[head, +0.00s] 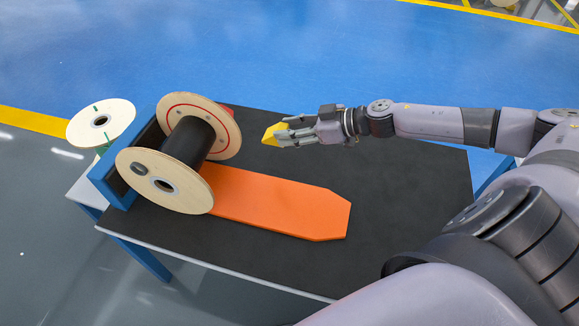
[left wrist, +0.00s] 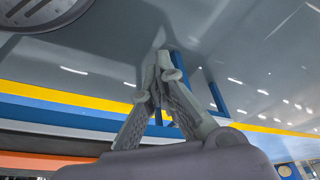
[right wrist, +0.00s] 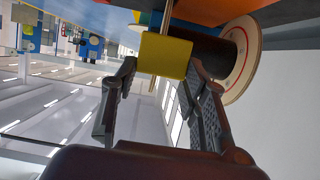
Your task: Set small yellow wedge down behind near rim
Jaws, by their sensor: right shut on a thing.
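The small yellow wedge (head: 273,133) is in my right gripper (head: 282,136), held out over the black table to the right of the cable spool. The wedge also shows between the fingers in the right wrist view (right wrist: 165,56). The spool has a near wooden rim (head: 185,192), a far wooden rim (head: 222,143) with a red ring, and a black drum (head: 188,143) between them. My left gripper (left wrist: 162,62) shows only in the left wrist view, with its fingertips together and nothing seen between them.
An orange board (head: 275,203) lies on the black table (head: 400,190), running right from under the spool. A blue frame (head: 112,183) stands left of the spool, and a pale reel (head: 112,112) is beyond it. The table's right part is clear.

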